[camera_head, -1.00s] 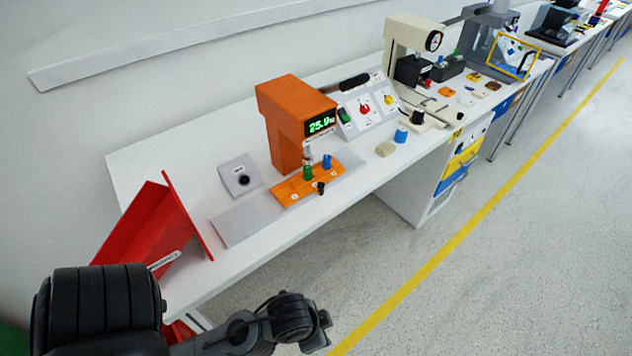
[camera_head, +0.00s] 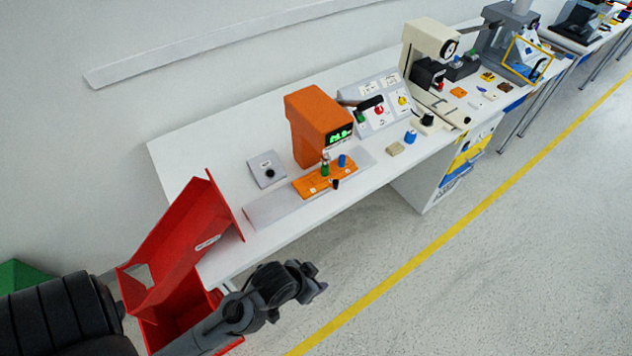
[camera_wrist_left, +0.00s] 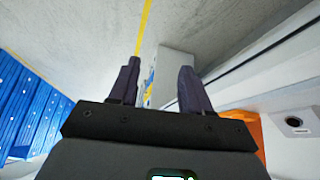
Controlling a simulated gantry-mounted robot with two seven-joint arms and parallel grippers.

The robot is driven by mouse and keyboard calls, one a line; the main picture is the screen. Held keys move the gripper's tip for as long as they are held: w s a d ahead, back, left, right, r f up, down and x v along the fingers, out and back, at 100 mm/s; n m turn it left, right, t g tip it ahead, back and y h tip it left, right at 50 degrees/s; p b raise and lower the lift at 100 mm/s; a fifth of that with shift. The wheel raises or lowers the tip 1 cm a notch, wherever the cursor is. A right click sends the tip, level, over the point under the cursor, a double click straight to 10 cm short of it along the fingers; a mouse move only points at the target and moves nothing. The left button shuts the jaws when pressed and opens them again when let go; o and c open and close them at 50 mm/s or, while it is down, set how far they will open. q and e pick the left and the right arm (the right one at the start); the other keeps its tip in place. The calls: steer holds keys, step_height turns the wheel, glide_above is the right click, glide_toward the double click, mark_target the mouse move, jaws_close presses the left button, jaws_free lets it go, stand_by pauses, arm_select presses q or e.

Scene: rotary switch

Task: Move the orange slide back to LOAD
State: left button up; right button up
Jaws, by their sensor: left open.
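The orange slide (camera_head: 311,186) lies on a grey rail (camera_head: 272,210) under the head of the orange press (camera_head: 312,118). A green piece (camera_head: 325,168) and a blue piece (camera_head: 343,160) stand on the slide, the green one below the press's tip. A black knob (camera_head: 335,184) sits at the slide's front edge. My left gripper (camera_head: 316,281) is in front of the bench, over the floor and well apart from the slide. In the left wrist view its two fingers (camera_wrist_left: 158,82) are spread with nothing between them. My right gripper is not in view.
A red bin (camera_head: 170,262) stands at the bench's near left end, beside my left arm. A grey button box (camera_head: 267,170) is left of the press. A control panel (camera_head: 382,103) and a beige press (camera_head: 430,50) stand farther right. The floor in front is clear.

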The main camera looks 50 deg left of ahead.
arm_select(q)
steer(key=w+a+f+n+t+y+p, duration=0.1)
steer(key=w+a+n+t+y+p, duration=0.25)
steer(key=w, duration=0.65)
steer(key=n+t+y+b, duration=0.2)
steer(key=n+t+y, duration=0.25)
steer(key=y, duration=0.35)
glide_toward(335, 184)
steer(key=b+x, duration=0.1)
steer(key=x, duration=0.7)
steer(key=shift+w+a+f, duration=0.1)
steer(key=shift+w+a, duration=0.1)
steer(key=shift+w, duration=0.1)
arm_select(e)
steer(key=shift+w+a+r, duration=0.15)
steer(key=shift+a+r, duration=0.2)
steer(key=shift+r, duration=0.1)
arm_select(q)
jaws_close()
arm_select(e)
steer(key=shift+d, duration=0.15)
